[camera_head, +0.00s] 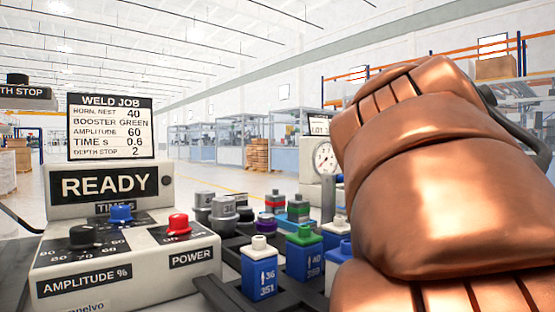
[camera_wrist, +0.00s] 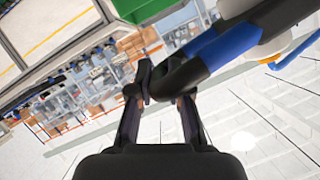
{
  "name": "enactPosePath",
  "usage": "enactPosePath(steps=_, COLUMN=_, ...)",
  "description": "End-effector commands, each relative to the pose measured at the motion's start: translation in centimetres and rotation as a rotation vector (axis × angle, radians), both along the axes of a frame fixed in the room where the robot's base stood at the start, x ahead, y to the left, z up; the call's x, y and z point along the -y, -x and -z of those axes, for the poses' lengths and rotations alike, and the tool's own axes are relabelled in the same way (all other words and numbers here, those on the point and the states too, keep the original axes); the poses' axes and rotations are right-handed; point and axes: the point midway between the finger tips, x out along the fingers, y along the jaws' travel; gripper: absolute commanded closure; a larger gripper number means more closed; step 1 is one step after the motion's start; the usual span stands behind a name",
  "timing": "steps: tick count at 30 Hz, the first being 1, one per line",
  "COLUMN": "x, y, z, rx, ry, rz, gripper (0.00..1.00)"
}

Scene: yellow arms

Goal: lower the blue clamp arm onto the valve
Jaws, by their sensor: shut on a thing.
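In the wrist view my gripper (camera_wrist: 160,94) is shut on the dark end of the blue clamp arm. The blue clamp arm (camera_wrist: 228,48) has a blue sleeve and a thick dark end that lies between the fingertips. It runs up to the right towards a pale rounded part. I cannot make out the valve in either view. In the head view my copper-coloured arm fills the right side, and my gripper and the clamp arm do not show there.
A control box (camera_head: 130,255) with knobs and a READY display (camera_head: 110,185) stands at the left. Blue block (camera_head: 260,270) and green-topped block (camera_head: 304,255) sit in dark holders at centre. A round gauge (camera_head: 325,157) stands behind, close to my arm. A yellow-and-blue hose (camera_wrist: 297,52) shows in the wrist view.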

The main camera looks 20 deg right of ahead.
Motion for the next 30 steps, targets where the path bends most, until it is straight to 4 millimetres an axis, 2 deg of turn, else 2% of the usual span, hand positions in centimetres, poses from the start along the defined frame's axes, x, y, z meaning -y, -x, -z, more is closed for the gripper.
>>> enactPosePath(steps=4, x=-0.22, y=-0.19, z=0.69, rx=-0.002, ry=-0.002, rz=-0.006, gripper=1.0)
enactPosePath(steps=17, x=-0.31, y=-0.26, z=0.74, rx=-0.001, ry=-0.001, rz=-0.01, gripper=1.0)
enactPosePath(steps=18, x=-0.3, y=-0.25, z=0.74, rx=-0.001, ry=0.0, rz=-0.009, gripper=0.81)
enactPosePath(steps=24, x=-0.3, y=-0.24, z=0.71, rx=0.0, ry=0.0, rz=-0.009, gripper=0.6)
enactPosePath(steps=30, x=-0.28, y=-0.23, z=0.7, rx=0.0, ry=0.001, rz=-0.008, gripper=0.58)
